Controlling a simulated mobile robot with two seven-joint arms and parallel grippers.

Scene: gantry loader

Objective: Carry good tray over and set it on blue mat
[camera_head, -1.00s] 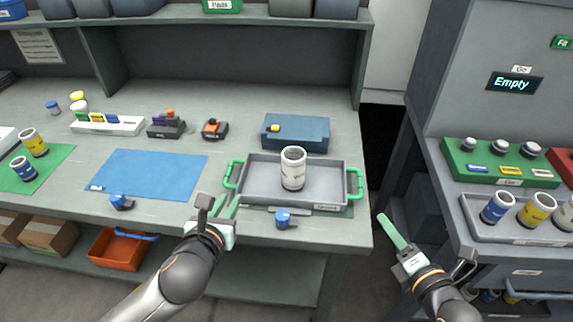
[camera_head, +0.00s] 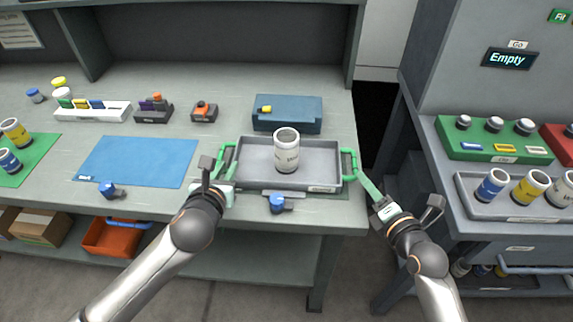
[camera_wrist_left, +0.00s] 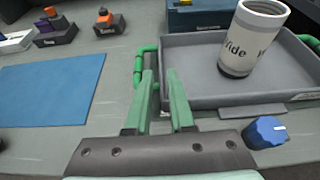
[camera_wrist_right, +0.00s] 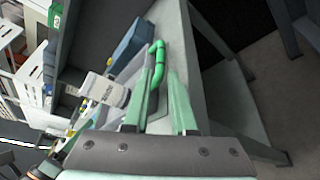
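The grey tray (camera_head: 322,160) with green handles sits on the bench and carries an upright white canister (camera_head: 286,150). The blue mat (camera_head: 138,161) lies flat and bare to its left. My left gripper (camera_head: 225,163) is open at the tray's left handle; in the left wrist view (camera_wrist_left: 160,74) its fingers are apart and the handle (camera_wrist_left: 138,68) shows just beyond them. My right gripper (camera_head: 364,180) is at the right handle (camera_head: 350,164); in the right wrist view (camera_wrist_right: 158,88) its fingers are apart, with the handle (camera_wrist_right: 158,62) ahead. Contact with either handle cannot be told.
Blue knobs stand at the bench front by the mat (camera_head: 110,189) and the tray (camera_head: 280,203). A blue box (camera_head: 287,114) is behind the tray. Small blocks (camera_head: 153,110) and a white rack (camera_head: 92,111) are behind the mat. A machine with another tray (camera_head: 512,211) is at right.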

